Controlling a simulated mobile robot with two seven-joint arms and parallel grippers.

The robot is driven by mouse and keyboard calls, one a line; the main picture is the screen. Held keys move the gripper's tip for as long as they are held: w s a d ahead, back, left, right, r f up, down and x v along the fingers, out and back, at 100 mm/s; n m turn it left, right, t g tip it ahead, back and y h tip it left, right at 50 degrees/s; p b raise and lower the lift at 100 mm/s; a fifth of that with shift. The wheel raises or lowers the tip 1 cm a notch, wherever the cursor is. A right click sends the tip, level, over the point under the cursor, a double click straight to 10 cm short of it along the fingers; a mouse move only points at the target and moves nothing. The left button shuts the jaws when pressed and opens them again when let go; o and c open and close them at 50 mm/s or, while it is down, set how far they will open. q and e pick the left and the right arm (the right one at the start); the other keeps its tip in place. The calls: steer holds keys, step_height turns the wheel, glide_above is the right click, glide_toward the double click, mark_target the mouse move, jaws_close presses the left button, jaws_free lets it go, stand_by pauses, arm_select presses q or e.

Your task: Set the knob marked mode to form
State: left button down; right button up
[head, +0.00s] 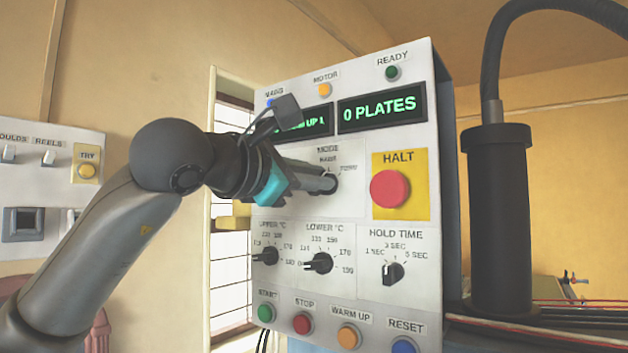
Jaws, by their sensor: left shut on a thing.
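The mode knob (332,184) is a dark knob on the white control panel (355,240), under the label MODE. My left gripper (318,182) reaches in from the left and is shut on this knob. The fingers hide most of the knob, so I cannot tell which way its pointer is turned. Small position labels show just above it and to its right; the right one seems to read FORM. My right gripper is not in view.
The red HALT button (390,189) on its yellow plate is close to the right of the knob. Below are the upper knob (267,255), lower knob (319,262), hold time knob (392,272) and several push buttons. A dark column (499,220) stands right of the panel.

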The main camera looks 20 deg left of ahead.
arm_select(q)
steer(key=shift+m, duration=0.6)
steer(key=c, duration=0.9)
jaws_free()
steer(key=shift+o, duration=0.2)
steer(key=shift+s, duration=0.15)
steer(key=b+v, duration=0.4)
steer(key=v, duration=1.1)
